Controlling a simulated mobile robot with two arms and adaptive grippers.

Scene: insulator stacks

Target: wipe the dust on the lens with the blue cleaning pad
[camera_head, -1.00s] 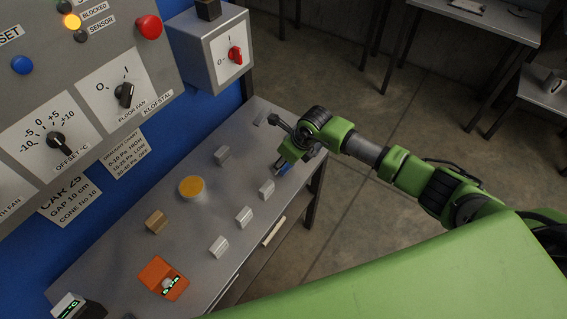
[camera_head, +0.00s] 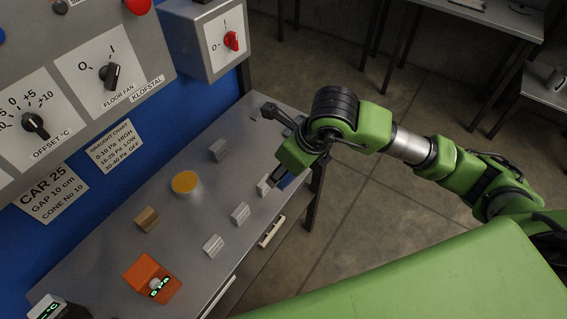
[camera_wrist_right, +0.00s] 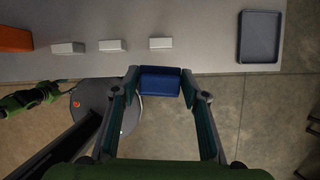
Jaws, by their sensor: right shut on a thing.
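My right gripper (camera_head: 277,182) is over the front right part of the grey bench. In the right wrist view its two fingers (camera_wrist_right: 160,88) are closed on the blue cleaning pad (camera_wrist_right: 159,81), which shows just off the bench's front edge. In the head view the pad is mostly hidden by the gripper. An orange device (camera_head: 148,274) stands at the bench's front left, with a small round whitish part and a green display. I cannot tell for sure whether that round part is the lens, and no dust can be made out. My left gripper is not in the head view.
Several small pale blocks (camera_head: 240,213) stand along the bench's front. A round yellow-topped piece (camera_head: 185,183) and a tan block (camera_head: 147,219) stand further back. A dark tray (camera_wrist_right: 260,37) lies near the front edge in the wrist view. A control panel (camera_head: 60,90) rises behind.

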